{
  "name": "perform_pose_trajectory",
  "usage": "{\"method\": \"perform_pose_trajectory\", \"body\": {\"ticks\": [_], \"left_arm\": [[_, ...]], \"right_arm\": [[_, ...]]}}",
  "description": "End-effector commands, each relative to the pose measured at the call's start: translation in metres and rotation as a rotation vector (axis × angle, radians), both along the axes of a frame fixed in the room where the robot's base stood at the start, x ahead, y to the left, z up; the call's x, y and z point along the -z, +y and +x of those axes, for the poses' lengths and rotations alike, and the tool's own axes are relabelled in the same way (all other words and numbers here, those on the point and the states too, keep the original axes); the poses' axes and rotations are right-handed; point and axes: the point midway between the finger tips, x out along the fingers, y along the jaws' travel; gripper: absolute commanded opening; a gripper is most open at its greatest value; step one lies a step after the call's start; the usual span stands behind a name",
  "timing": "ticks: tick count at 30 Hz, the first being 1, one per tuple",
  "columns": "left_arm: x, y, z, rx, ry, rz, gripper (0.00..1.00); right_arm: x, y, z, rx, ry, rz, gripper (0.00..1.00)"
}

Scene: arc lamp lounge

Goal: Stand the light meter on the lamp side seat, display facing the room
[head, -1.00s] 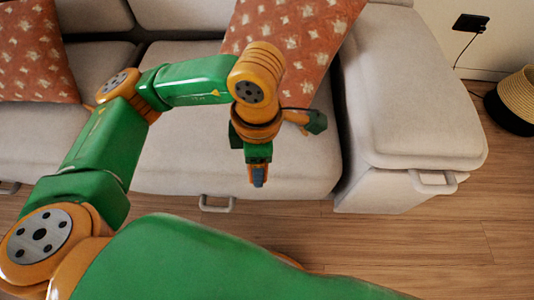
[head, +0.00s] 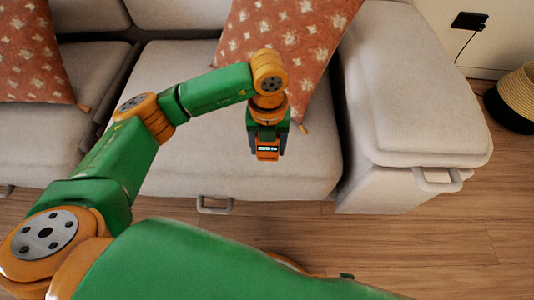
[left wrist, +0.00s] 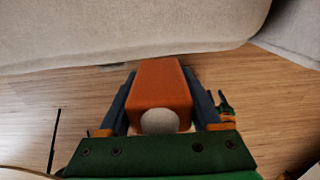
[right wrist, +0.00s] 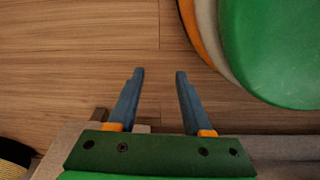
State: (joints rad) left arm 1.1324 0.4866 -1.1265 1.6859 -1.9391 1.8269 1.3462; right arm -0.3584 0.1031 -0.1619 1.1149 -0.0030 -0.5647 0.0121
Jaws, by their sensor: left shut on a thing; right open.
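A patterned orange cushion (head: 285,40) leans on the sofa back behind my left gripper. The wide grey armrest (head: 415,95) bounds the seat on the right. A striped basket (head: 515,95) stands on the floor at far right. The seat's front part looks clear.

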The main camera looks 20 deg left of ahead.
Motion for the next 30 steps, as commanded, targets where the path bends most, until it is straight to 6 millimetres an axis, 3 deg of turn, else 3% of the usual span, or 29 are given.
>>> {"method": "perform_pose_trajectory", "body": {"ticks": [5,9,21,22,25,30], "left_arm": [[0.025,0.008,0.016,-0.002,0.001,0.001,0.0],[0.052,0.008,0.018,0.003,0.001,0.001,0.0],[0.056,0.008,0.018,0.003,-0.001,-0.001,0.0],[0.056,0.008,0.018,0.003,0.0,-0.001,0.67],[0.056,0.008,0.018,0.002,0.0,-0.001,0.94],[0.056,0.008,0.018,0.002,0.0,-0.001,0.95]], "right_arm": [[0.002,0.006,0.007,0.0,-0.002,0.009,0.5],[0.0,0.012,0.015,0.001,-0.005,0.018,0.5],[-0.007,0.013,0.021,0.002,-0.01,0.019,0.5],[-0.008,0.014,0.021,0.002,-0.011,0.019,0.5],[-0.007,0.013,0.021,0.002,-0.009,0.019,0.5],[-0.008,0.013,0.021,0.002,-0.01,0.019,0.5]]}}
